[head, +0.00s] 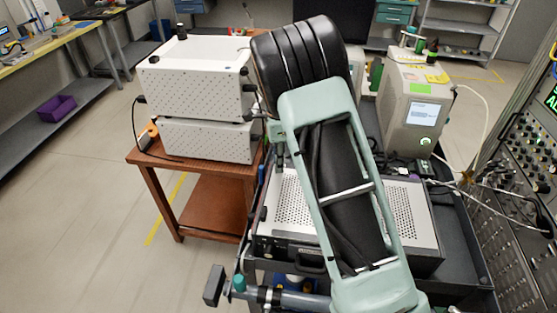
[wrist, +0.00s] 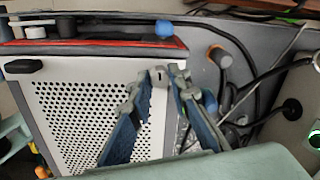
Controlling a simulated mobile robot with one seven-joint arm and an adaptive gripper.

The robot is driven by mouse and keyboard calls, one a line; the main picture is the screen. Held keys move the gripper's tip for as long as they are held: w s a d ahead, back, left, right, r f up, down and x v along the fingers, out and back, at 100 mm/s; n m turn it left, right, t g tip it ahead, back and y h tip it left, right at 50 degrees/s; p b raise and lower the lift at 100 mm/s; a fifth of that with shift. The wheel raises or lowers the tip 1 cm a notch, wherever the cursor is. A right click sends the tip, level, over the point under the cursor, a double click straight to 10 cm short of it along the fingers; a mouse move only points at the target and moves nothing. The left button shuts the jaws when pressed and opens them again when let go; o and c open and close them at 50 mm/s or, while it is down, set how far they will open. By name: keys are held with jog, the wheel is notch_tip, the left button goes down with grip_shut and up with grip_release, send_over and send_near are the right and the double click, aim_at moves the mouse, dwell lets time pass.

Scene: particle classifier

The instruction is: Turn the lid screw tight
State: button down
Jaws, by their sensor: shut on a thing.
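My gripper (wrist: 159,80) reaches down at a corner of the metal unit with the perforated light top (wrist: 80,105). In the wrist view its blue-sided fingers close in around a small grey piece with a dark mark (wrist: 161,77), which looks like the lid screw. The fingers cover most of it, so how deep it sits cannot be told. In the head view the perforated unit (head: 402,213) sits on the dark cart. My arm hides the middle of its top, and my gripper shows only partly at its back left corner. The screw is not visible there.
A brown wooden table (head: 206,189) with stacked white boxes (head: 197,85) stands close on the left. A beige instrument with a small screen (head: 414,107) stands behind on the right. Cables (wrist: 262,78) run beside my fingers. Open floor lies at the left.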

jog(key=shift+m, duration=0.7)
jog(key=c, duration=1.8)
grip_release()
jog(key=shift+r, duration=0.1)
notch_tip(320, 180, up, 12)
jog(key=shift+s, duration=0.1)
